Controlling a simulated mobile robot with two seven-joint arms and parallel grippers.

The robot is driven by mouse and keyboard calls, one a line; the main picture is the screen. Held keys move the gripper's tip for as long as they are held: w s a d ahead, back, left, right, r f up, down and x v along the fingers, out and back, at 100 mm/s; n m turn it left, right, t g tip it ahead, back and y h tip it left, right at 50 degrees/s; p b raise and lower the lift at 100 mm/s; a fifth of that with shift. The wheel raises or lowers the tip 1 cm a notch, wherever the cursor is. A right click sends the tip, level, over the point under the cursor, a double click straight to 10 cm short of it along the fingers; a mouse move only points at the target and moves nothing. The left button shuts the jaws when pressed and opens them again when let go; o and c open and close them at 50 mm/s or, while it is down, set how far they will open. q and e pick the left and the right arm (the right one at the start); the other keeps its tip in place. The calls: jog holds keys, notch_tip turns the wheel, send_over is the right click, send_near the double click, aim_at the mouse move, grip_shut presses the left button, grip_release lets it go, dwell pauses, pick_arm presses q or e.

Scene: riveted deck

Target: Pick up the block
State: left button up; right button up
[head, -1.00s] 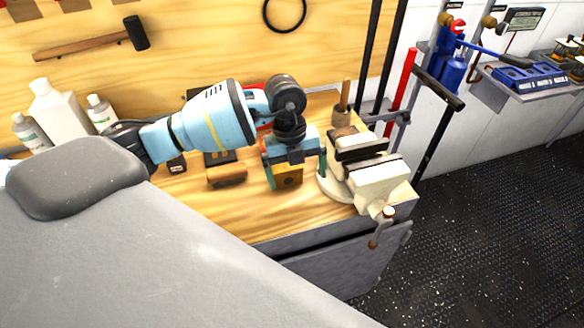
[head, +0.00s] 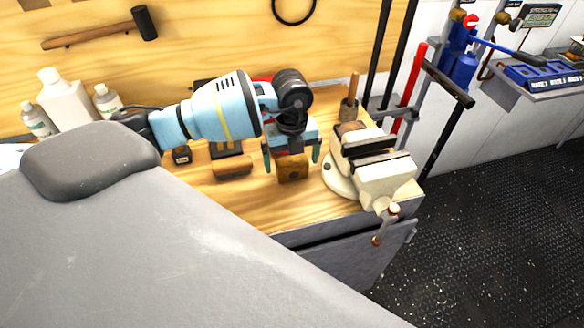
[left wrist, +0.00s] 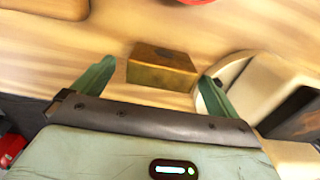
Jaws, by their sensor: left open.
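The block (head: 293,170), brown and wooden-looking, sits on the wooden bench top, left of the vise. The fingers (left wrist: 158,73) are not touching the block. My right gripper is in neither view.
A cream vise (head: 378,175) stands close to the right of the block. A brown wooden piece (head: 233,172) lies to the left. White bottles (head: 66,100) stand at the back left. A small wooden-handled tool (head: 350,105) stands behind the vise.

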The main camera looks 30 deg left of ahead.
aim_at(292, 161)
pick_arm(q)
notch_tip(292, 161, down, 4)
jog(key=shift+w+r, duration=0.1)
jog(key=shift+r, duration=0.15)
jog(key=shift+r, duration=0.1)
jog(key=c, duration=1.4)
